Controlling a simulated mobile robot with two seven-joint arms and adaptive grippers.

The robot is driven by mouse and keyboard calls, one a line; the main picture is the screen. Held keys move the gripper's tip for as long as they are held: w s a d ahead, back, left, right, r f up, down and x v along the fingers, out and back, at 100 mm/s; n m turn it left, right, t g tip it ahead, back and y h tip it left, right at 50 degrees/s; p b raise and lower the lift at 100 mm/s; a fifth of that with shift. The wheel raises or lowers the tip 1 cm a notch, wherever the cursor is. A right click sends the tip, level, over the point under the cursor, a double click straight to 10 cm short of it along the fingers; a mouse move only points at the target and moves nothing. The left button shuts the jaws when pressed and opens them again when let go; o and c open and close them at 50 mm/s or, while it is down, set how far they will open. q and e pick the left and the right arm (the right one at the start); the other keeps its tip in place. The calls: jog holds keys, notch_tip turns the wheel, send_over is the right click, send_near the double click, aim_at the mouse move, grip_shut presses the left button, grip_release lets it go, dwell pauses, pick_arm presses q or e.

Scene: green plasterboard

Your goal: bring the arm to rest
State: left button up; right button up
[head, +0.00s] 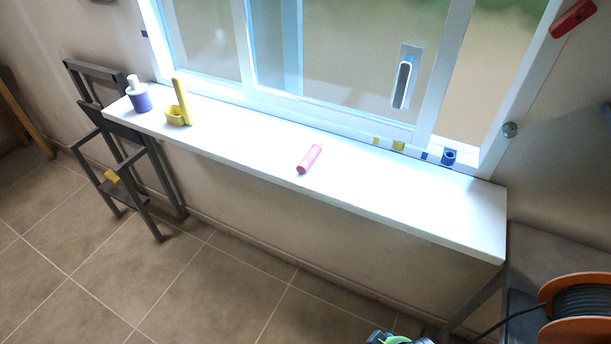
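Neither of my grippers shows clearly in the head view, and no arm comes in from the left or the right. A small green and dark object (392,339) is cut off by the bottom edge, and I cannot tell what it is. The white windowsill (420,206) runs across the middle. On it lies a pink-red cylinder (309,159). A yellow holder with an upright piece (182,104) and a blue pot with a white top (139,98) stand at its left end.
A small blue ring-shaped piece (449,157) sits by the window frame. A dark metal rack (112,150) with a yellow block (112,176) stands at the left. An orange cable reel (580,325) is at the lower right. The tiled floor (130,270) at the lower left is clear.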

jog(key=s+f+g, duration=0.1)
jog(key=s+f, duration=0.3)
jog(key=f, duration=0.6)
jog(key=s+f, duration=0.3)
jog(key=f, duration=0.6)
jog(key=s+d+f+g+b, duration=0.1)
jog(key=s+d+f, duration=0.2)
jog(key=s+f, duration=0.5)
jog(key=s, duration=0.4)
